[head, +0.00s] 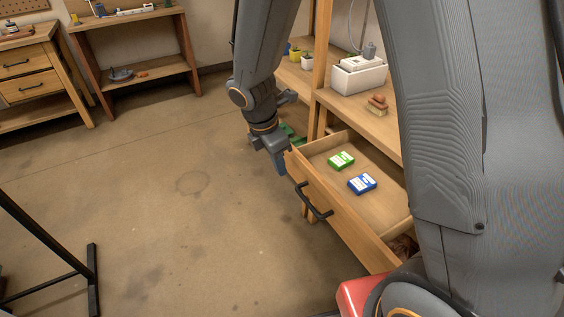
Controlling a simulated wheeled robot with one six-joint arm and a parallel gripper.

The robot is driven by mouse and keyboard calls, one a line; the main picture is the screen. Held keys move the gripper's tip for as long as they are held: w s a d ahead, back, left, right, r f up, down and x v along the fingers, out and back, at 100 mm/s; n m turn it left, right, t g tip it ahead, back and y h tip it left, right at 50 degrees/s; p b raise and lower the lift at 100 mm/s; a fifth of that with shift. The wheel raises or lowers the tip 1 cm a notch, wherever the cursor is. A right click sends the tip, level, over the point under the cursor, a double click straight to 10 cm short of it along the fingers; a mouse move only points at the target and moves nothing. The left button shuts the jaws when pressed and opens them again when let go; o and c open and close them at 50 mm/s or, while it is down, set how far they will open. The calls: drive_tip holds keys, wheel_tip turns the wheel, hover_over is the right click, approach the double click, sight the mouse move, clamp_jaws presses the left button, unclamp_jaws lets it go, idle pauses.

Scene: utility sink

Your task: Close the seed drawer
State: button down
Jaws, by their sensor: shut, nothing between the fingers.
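The wooden seed drawer (335,215) stands pulled out from the bench at the right of the head view, with a dark bar handle (313,203) on its front. A green-and-white packet (341,161) and a blue-and-white packet (362,184) lie inside it. My gripper (281,168) points down at the far left corner of the drawer front. It is shut and holds nothing. I cannot tell whether it touches the drawer. My arm hides the drawer's right end.
A shelf above the drawer bears a white box (358,76) and a brush (377,104). A red object (362,296) is near my base. A black metal frame (92,270) stands at lower left. The floor (190,220) before the drawer is clear.

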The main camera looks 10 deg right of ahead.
sight(297, 175)
drive_tip(key=shift+w+d+f+p, duration=0.2)
drive_tip(key=shift+w+d+f, duration=0.1)
drive_tip(key=shift+d+f, duration=0.7)
drive_tip(key=shift+w+d+f+p, duration=0.25)
drive_tip(key=shift+d+f, duration=0.55)
drive_tip(key=shift+f, duration=0.35)
drive_tip(key=shift+w+d+f+p, duration=0.15)
drive_tip(key=shift+w+d+f, duration=0.15)
drive_tip(key=shift+d+f, duration=0.7)
drive_tip(key=shift+a+f, duration=0.1)
